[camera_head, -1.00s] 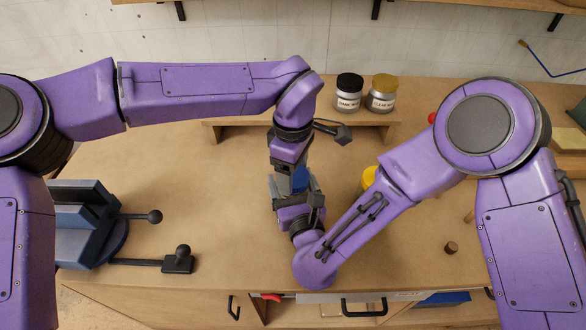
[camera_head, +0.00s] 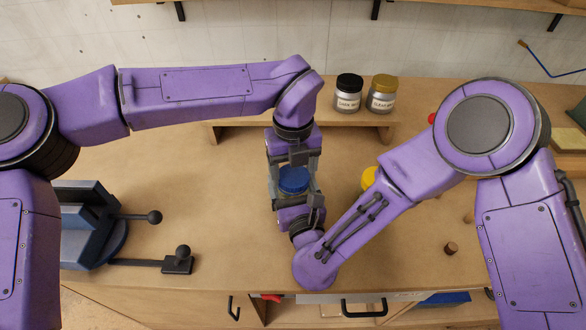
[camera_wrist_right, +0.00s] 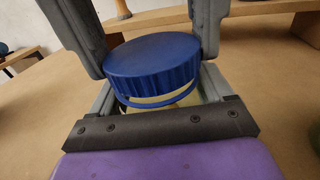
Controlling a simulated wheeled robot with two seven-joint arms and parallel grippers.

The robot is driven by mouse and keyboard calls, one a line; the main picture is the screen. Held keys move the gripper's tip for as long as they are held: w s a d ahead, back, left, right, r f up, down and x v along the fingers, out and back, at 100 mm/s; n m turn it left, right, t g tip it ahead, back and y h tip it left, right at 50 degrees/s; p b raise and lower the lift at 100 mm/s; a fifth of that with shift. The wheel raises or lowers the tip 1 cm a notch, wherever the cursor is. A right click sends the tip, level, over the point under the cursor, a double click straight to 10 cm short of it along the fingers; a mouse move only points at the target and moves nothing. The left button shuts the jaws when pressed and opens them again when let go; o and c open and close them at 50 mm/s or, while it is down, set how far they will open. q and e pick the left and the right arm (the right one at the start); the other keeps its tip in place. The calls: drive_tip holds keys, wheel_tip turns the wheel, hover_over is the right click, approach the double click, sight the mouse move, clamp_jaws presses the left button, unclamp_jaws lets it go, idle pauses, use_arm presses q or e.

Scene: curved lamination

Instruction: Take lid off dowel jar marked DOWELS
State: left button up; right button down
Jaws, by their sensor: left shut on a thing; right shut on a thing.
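The blue ribbed lid (camera_head: 294,180) sits between my two grippers in the head view. It fills the middle of the right wrist view (camera_wrist_right: 152,62), over a pale jar body (camera_wrist_right: 165,100) with a thin blue band just under the lid. My left gripper (camera_head: 294,170) comes from behind and above, its fingers shut on the lid's two sides. My right gripper (camera_head: 296,196) comes from the front and is shut around the jar body below the lid. The jar's label is hidden. I cannot tell whether the lid is loose from the neck.
Behind, a low wooden riser (camera_head: 240,132) carries a black-lidded jar (camera_head: 348,94) and a gold-lidded jar (camera_head: 382,94). A yellow object (camera_head: 369,178) is partly behind my right arm. A blue-grey vise (camera_head: 88,225) stands left. A small brown plug (camera_head: 451,248) lies right. The bench between is mostly clear.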

sight(293, 175)
use_arm(q)
drive_tip(key=shift+r, duration=0.25)
idle(0.3)
drive_tip(key=shift+r, duration=0.9)
drive_tip(key=shift+r, duration=2)
use_arm(e)
unclamp_jaws()
